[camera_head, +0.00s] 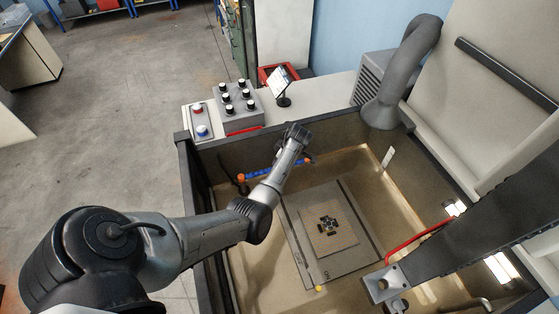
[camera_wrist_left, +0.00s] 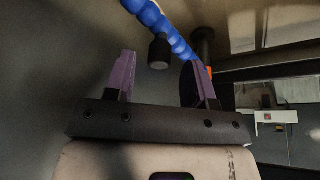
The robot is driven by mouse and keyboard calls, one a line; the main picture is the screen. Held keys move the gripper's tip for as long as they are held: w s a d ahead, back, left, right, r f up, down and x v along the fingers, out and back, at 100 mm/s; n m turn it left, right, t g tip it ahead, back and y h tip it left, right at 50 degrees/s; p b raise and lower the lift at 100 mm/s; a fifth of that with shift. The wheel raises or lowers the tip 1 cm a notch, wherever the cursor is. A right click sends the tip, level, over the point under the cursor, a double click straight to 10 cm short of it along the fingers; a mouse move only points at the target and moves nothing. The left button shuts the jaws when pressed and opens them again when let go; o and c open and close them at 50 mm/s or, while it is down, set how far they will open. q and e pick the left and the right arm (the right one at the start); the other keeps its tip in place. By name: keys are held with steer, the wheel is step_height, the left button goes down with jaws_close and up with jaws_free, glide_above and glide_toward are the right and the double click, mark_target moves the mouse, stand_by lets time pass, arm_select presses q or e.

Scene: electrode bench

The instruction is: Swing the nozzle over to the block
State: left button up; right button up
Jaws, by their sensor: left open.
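A blue segmented hose (camera_head: 260,173) with orange ends runs along the tank's back wall in the head view, partly hidden by my left arm. I cannot tell which end is the nozzle tip. The small dark block (camera_head: 328,225) sits on a tan square plate (camera_head: 346,241) on the tank floor, apart from the hose. My left gripper (camera_wrist_left: 164,58) is open, its purple fingers spread. In the wrist view, the blue hose (camera_wrist_left: 177,40) passes beyond them, and a dark cylindrical piece (camera_wrist_left: 158,53) shows between them. Contact cannot be told. My wrist hides the fingers in the head view.
The tank's dark rim (camera_head: 186,170) surrounds the work area. A machine head (camera_head: 384,284) with a red hose (camera_head: 415,240) overhangs the right side. A control box with black knobs (camera_head: 237,104) and a small screen (camera_head: 281,82) stand behind. The front tank floor looks open.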

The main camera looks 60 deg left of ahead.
arm_select(q)
steer(key=shift+x, duration=1)
jaws_close()
